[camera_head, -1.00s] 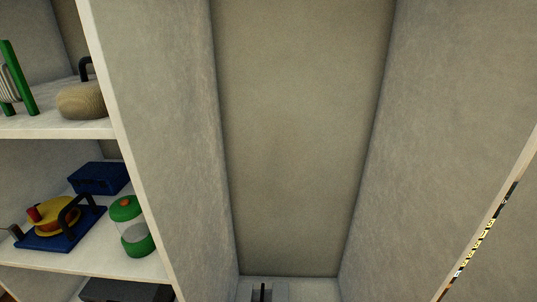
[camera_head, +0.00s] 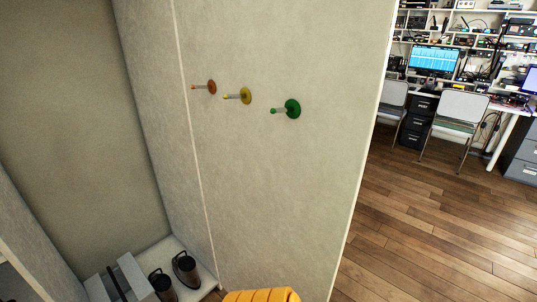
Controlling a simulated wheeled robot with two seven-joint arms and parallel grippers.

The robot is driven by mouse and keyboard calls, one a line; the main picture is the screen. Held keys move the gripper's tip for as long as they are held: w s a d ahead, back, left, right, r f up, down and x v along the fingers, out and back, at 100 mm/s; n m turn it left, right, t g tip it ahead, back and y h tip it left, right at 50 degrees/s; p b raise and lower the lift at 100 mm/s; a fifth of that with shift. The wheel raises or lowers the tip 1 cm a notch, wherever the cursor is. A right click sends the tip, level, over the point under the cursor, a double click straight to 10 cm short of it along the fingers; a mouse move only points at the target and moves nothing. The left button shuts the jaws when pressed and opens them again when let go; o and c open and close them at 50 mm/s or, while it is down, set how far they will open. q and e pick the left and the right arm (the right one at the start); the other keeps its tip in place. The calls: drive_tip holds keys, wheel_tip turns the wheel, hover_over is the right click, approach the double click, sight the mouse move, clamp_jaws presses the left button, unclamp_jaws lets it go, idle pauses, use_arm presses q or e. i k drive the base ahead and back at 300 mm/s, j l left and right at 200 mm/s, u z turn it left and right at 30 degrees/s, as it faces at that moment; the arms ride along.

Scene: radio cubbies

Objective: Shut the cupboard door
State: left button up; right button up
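The cupboard door (camera_head: 270,170) is a tall pale panel in the middle of the head view. It stands open, swung out from the right side of the cupboard. Its visible face carries three pegs: orange (camera_head: 210,87), yellow (camera_head: 245,96) and green (camera_head: 292,109). A narrow seam runs between it and the cupboard's side wall (camera_head: 165,120). The open cupboard interior (camera_head: 70,120) fills the left of the view. Its floor holds two dark cylindrical items with handles (camera_head: 185,268) and a grey piece. Neither of my grippers is in view.
A yellow ribbed object (camera_head: 262,295) shows at the bottom edge, in front of the door; I cannot tell what it is. Bare wooden floor (camera_head: 430,235) lies to the right. Chairs (camera_head: 458,113), a desk with monitors and drawer units stand farther back.

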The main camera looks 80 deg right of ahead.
sight(283, 96)
drive_tip(key=k+l+z, duration=0.2)
drive_tip(key=k, duration=0.35)
drive_tip(key=k+l+z, duration=0.2)
drive_tip(key=k+l, duration=0.35)
drive_tip(key=l+z, duration=0.15)
drive_tip(key=l, duration=0.65)
drive_tip(key=i+l+z, duration=0.15)
drive_tip(key=l, duration=0.65)
